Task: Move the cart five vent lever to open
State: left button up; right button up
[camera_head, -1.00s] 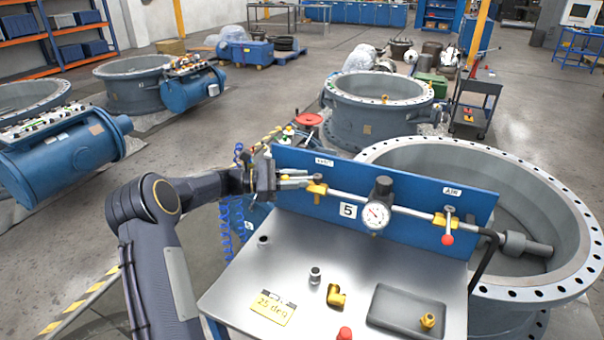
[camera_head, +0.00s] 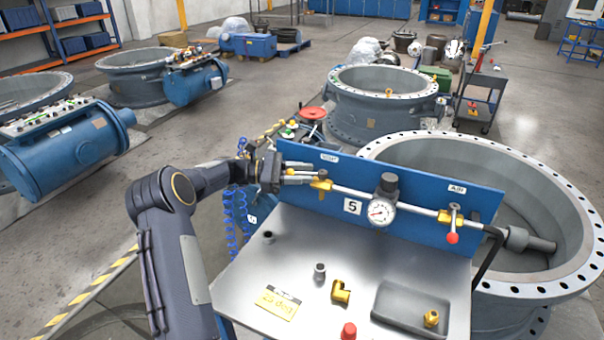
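Cart five is a steel-topped bench with a blue back panel (camera_head: 420,232) and a "5" plate (camera_head: 352,206). A pipe with a round gauge (camera_head: 381,211) runs along the panel. The brass vent valve (camera_head: 321,184) sits at the pipe's left end, under the VENT label (camera_head: 329,157). My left gripper (camera_head: 302,174) points right, its two fingertips close against the left side of this valve. The vent lever cannot be made out; the fingers cover that spot, so its angle and any grip on it are unclear. My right gripper is not in view.
The AIR valve's red-tipped lever (camera_head: 452,236) hangs down at the right. The bench top holds a yellow "25 deg" tag (camera_head: 277,303), a brass elbow (camera_head: 340,291), a red cap (camera_head: 348,331) and a dark tray (camera_head: 392,308). Large flanged valve bodies (camera_head: 386,112) stand behind.

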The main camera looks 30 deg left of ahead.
pick_arm(q)
jog(key=b+v, duration=0.1)
jog(key=v, duration=0.6)
jog(key=shift+s+a, duration=0.2)
jog(key=shift+a, duration=0.15)
jog(key=shift+c, duration=0.4)
